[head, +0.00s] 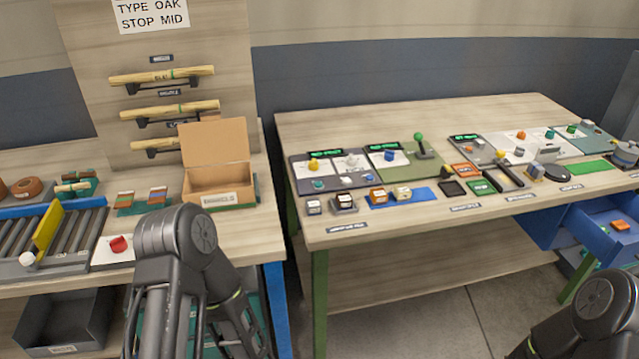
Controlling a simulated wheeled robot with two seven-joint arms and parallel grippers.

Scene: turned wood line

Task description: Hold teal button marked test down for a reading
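Several control panels stand on the right-hand wooden table. A small teal button (318,184) shows at the front left of the leftmost panel (303,171). Another teal knob or button (550,133) shows on a panel farther right. Their markings are too small to read, so I cannot tell which is marked test. Green-lit displays (325,154) sit at the top of the left panels, with unreadable text. Both my arms show only as dark links at the bottom edge, left of centre and at the right corner. Neither gripper is in view, and nothing visible touches the buttons.
The right table (420,225) also holds a green-knobbed lever (419,138), wooden blocks (378,195) and small trays. A blue drawer (590,228) hangs open at its right. The left bench has an open box (218,190), rollers (60,245) and a red knob (118,243).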

